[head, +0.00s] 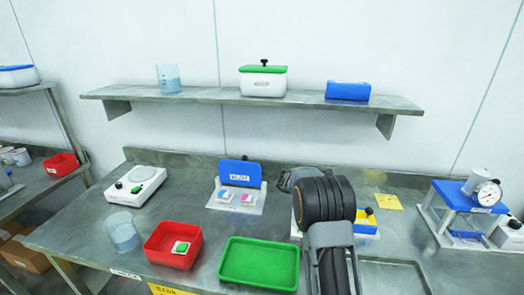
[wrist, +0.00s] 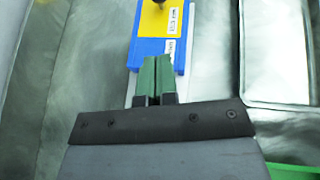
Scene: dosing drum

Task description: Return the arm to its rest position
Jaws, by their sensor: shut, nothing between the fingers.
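My gripper (wrist: 151,82) shows in the wrist view with its two green fingers together and nothing between them. It points toward a blue and yellow device (wrist: 170,20) with a dark knob, and I cannot tell the height between them. In the head view my arm stands at centre right and hides part of this blue and yellow device (head: 366,222). The fingertips are not clearly visible in the head view.
A green tray (head: 260,284) and a red bin (head: 151,248) stand at the front of the bench, with a beaker (head: 122,232) to the left. A white scale (head: 135,187) is behind. A blue press with a gauge (head: 462,196) stands right. A wall shelf (head: 215,96) runs above.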

